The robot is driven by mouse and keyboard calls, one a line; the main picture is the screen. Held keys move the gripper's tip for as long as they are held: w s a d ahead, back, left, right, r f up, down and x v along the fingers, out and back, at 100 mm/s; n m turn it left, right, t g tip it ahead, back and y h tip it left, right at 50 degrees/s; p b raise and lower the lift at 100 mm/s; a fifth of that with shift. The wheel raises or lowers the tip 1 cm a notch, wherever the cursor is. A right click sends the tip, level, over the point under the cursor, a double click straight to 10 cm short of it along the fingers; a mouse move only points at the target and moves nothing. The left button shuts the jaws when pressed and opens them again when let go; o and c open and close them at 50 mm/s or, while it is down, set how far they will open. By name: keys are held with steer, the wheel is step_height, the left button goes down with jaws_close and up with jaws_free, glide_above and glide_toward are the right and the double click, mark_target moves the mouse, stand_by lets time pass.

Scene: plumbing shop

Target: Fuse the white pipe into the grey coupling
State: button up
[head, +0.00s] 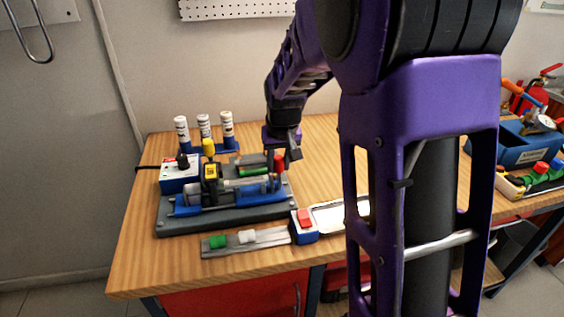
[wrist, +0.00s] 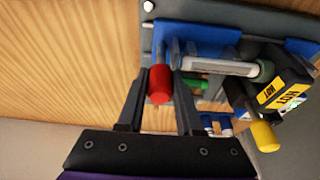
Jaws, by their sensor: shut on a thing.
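My gripper (wrist: 159,78) is shut on a red knob (wrist: 160,86) at the right end of the fusion machine (head: 226,212). In the head view the red knob (head: 279,163) stands beside my fingers (head: 291,152). A whitish pipe (wrist: 215,66) lies in the machine's blue clamps. A grey-green cylindrical piece (wrist: 264,71), perhaps the coupling, is at its end near the heating tool (wrist: 285,94). I cannot tell whether they touch. The tool is black with a yellow HOT label and a yellow handle, and stands upright in the head view (head: 211,172).
Three white bottles (head: 204,127) stand in a blue rack behind. A white and blue control box (head: 180,174) is left of the tool. A grey tray (head: 240,243) with green and white pieces lies in front, beside a red-topped box (head: 304,224). Wooden bench is clear at the left front.

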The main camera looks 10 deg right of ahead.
steer(key=shift+a, duration=1.35)
stand_by(4.7)
steer(key=shift+d, duration=0.15)
stand_by(0.4)
